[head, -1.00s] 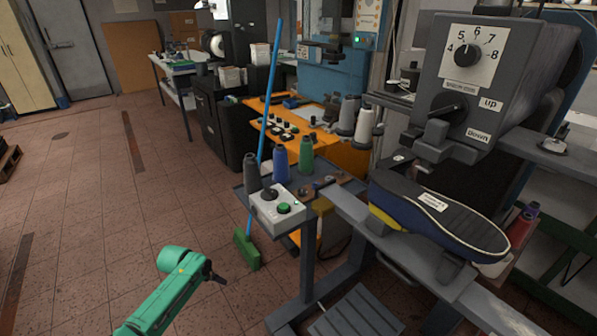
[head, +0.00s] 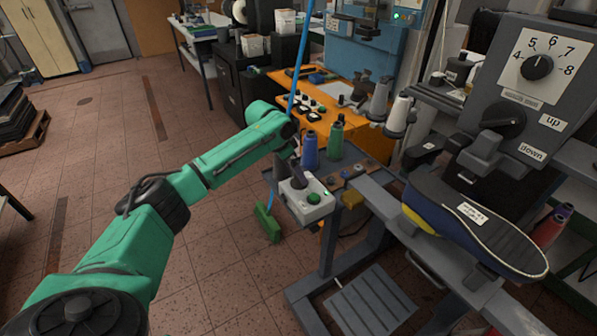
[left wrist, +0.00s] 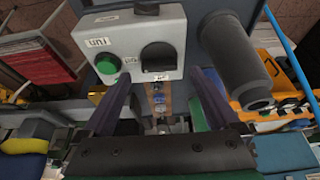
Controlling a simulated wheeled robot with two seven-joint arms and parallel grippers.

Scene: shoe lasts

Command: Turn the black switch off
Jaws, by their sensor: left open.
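The grey control box (head: 306,206) stands on the front corner of the small grey table. It has a green button (head: 313,198) and a black switch; in the left wrist view the black switch (left wrist: 158,57) sits in a dark round housing beside the green button (left wrist: 106,62). My left gripper (left wrist: 158,85) is open, with a finger on each side of the switch's line and nothing between them. In the head view my left gripper (head: 296,165) is above the box and mostly covers the switch. I cannot tell whether the fingers touch it. My right gripper is not in view.
A dark thread cone (left wrist: 236,60) stands close beside the box. Blue (head: 310,152) and green (head: 336,138) spools stand behind it. A blue broom pole (head: 300,60) leans near the table. The lasting machine (head: 500,110) with a shoe (head: 470,225) is at the right.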

